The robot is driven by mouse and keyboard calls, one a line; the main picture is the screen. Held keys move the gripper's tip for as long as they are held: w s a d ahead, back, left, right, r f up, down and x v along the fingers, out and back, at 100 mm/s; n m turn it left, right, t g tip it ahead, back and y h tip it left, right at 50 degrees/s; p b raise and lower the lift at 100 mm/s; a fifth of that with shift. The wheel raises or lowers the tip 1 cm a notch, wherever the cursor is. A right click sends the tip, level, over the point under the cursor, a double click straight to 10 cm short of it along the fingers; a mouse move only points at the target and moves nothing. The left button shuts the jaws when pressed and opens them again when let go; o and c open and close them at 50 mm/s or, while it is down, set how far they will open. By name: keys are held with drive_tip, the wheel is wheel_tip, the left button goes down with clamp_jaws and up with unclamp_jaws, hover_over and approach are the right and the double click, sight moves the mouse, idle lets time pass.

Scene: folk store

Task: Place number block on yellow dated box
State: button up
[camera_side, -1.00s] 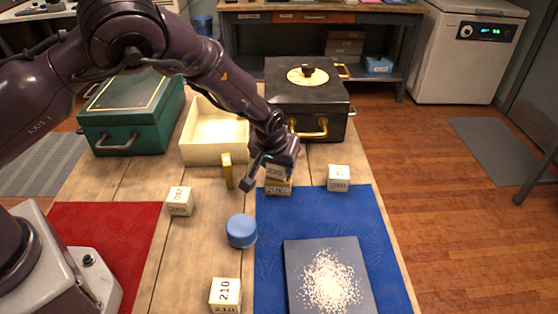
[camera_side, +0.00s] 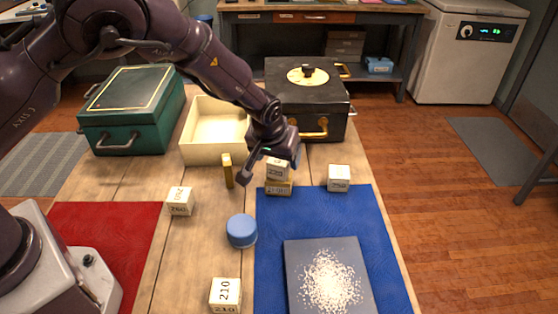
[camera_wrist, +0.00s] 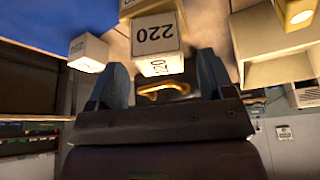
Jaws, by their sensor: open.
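The number block "220" (camera_side: 278,170) is a small white cube resting on the yellow dated box (camera_side: 278,188), at the back left edge of the blue mat. In the wrist view the "220" block (camera_wrist: 157,42) shows ahead of the fingers, with part of the yellow box (camera_wrist: 140,7) at the top edge. My gripper (camera_side: 270,168) is open, its fingers just above and around the block's near space. In the wrist view my gripper (camera_wrist: 162,82) has its fingers spread wide with nothing held between them.
Other number blocks stand at right (camera_side: 339,178), left (camera_side: 180,201) and front (camera_side: 225,294). A yellow upright piece (camera_side: 227,171), blue lid (camera_side: 242,231), cream tray (camera_side: 198,150), black case (camera_side: 310,115) and green case (camera_side: 130,118) surround the spot. A slate (camera_side: 295,270) holds white grains.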

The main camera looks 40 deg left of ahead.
drive_tip(key=s+a+r+m+h, duration=0.1)
drive_tip(key=s+a+r+h, duration=0.1)
drive_tip(key=s+r, duration=0.75)
drive_tip(key=s+a+r+h, duration=0.15)
drive_tip(key=s+r, duration=0.45)
drive_tip(key=r, duration=0.7)
drive_tip(key=s+a+r+m+t+y, duration=0.1)
drive_tip(key=s+a+r+m, duration=0.2)
drive_tip(key=s, duration=1.1)
drive_tip(key=shift+s+a+r+y, duration=0.4)
drive_tip(key=shift+a+r, duration=0.1)
drive_tip(key=shift+r, duration=0.1)
